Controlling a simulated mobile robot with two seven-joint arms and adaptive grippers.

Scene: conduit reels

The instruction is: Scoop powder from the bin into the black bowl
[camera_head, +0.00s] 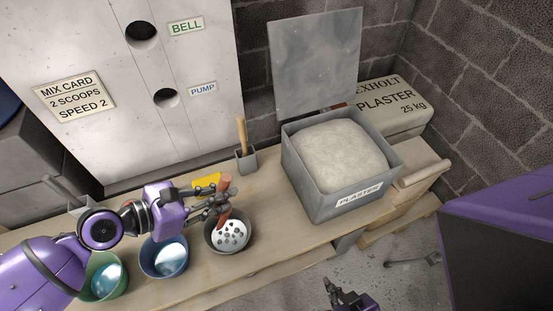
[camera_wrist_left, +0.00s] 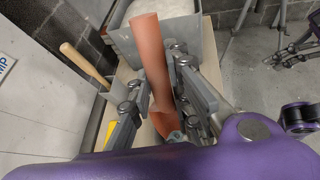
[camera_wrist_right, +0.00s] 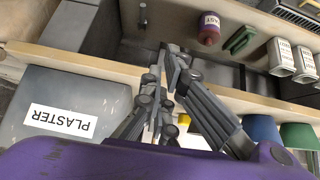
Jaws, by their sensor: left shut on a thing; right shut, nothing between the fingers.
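The grey bin (camera_head: 312,175) labelled PLASTER stands on the bench with its lid up, heaped with pale powder (camera_head: 340,153). The black bowl (camera_head: 212,243) is left of it and holds white material with grey spots. My left gripper (camera_head: 217,200) is above the bowl's back rim, shut on a terracotta-coloured tool (camera_head: 224,183). In the left wrist view the tool (camera_wrist_left: 151,60) is a long rounded piece between the fingers; I cannot tell whether it carries powder. My right gripper (camera_head: 343,296) is shut and empty, low in front of the bench; it also shows in the right wrist view (camera_wrist_right: 172,75).
A blue bowl (camera_head: 163,274) and a green bowl (camera_head: 113,293) stand left of the black bowl. A wooden-handled tool (camera_head: 241,134) stands in a grey holder (camera_head: 246,163) behind. A yellow item (camera_head: 206,182) lies near my left gripper. A plaster bag (camera_head: 400,105) is behind the bin.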

